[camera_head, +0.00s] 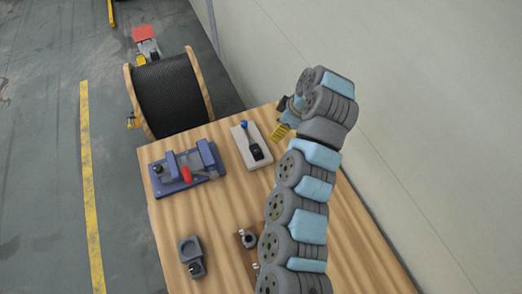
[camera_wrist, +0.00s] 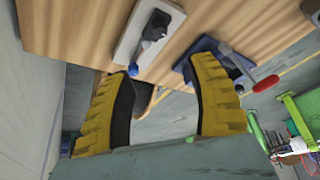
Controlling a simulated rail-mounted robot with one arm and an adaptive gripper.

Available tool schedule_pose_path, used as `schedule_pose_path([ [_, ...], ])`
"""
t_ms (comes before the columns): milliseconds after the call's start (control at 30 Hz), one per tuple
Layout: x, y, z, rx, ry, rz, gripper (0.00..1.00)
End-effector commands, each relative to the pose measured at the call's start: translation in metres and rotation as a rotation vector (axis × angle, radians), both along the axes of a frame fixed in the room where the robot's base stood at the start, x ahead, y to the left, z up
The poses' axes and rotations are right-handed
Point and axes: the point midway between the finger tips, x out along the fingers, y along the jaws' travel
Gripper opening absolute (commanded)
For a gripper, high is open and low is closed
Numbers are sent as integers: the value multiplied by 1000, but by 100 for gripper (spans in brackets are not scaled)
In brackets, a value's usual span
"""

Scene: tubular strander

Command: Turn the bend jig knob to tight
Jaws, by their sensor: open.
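My gripper (camera_head: 281,131) hangs near the far right edge of the wooden table in the head view, just right of a pale plate. In the wrist view its yellow fingers (camera_wrist: 160,72) are spread apart with nothing between them. I cannot tell for sure which fixture is the bend jig. A grey block (camera_head: 190,247) with a round recess and a small dark part at its front stands at the near left. A brown board (camera_head: 248,262) with a round dark knob-like part (camera_head: 249,240) lies right of it, partly hidden by my arm. Any tight mark is too small to read.
The pale plate (camera_head: 241,134) carries a black lever with a blue ball; it also shows in the wrist view (camera_wrist: 130,40). A blue fixture with a red handle (camera_head: 186,174) stands left of it. A cable reel (camera_head: 170,92) stands behind the table. The wall is close on the right.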

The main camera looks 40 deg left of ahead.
Motion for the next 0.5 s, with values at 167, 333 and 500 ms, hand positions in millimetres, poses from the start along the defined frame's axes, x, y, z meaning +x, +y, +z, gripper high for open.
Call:
schedule_pose_path([
  [167,-3,6,-11,4,2,1,58],
  [333,-5,13,-30,4,2,-1,58],
  [500,-7,19,-46,2,1,0,58],
])
